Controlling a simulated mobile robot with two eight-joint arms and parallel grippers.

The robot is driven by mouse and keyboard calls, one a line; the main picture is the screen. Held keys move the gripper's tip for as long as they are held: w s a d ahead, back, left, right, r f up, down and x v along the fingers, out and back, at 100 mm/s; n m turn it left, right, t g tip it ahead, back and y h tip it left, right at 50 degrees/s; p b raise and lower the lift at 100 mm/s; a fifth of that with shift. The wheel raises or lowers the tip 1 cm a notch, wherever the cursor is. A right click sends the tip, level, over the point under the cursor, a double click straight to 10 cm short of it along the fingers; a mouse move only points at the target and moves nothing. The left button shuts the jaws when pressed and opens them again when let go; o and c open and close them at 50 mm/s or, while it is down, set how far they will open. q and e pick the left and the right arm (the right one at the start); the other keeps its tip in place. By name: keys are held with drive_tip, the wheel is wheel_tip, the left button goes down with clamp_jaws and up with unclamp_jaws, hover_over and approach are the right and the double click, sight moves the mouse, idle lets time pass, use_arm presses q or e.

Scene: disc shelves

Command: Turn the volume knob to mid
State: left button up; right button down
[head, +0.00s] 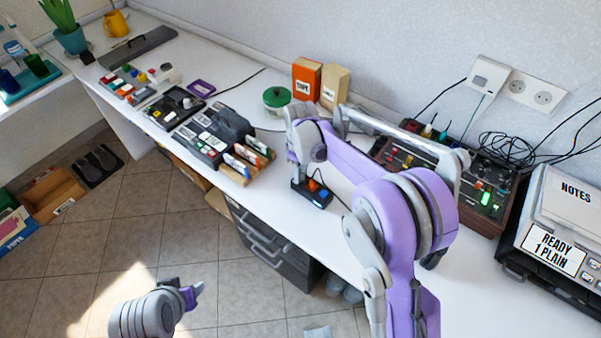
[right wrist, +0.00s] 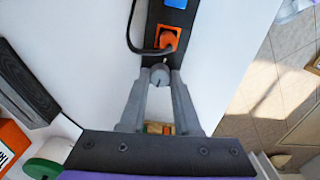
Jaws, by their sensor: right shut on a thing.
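A narrow black panel (head: 318,197) lies on the white table in the head view, with an orange part and a blue part on it. In the right wrist view a small grey round knob (right wrist: 159,73) with a dark line on its face sits at the end of this panel, and I take it as the volume knob. My right gripper (right wrist: 162,78) is shut on it, one finger on each side. In the head view the right wrist hides the knob. My left gripper (head: 196,290) is away over the floor, and its jaw opening is unclear.
An orange plug-like part (right wrist: 167,38) with a black cable is just beyond the knob. A mixer (head: 483,190) with lit buttons and a machine marked NOTES (head: 560,205) stand right. A green-lidded pot (head: 276,98) and boxes stand behind.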

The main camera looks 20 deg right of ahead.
drive_tip(key=m, duration=0.3)
drive_tip(key=shift+m+b, duration=0.3)
drive_tip(key=shift+b, duration=0.05)
drive_tip(key=m, duration=0.4)
drive_tip(key=shift+m+b, duration=0.3)
drive_tip(key=shift+b, duration=0.05)
drive_tip(key=m, duration=0.4)
drive_tip(key=shift+m+b, duration=0.35)
drive_tip(key=shift+m, duration=1.55)
drive_tip(key=c, duration=0.6)
unclamp_jaws()
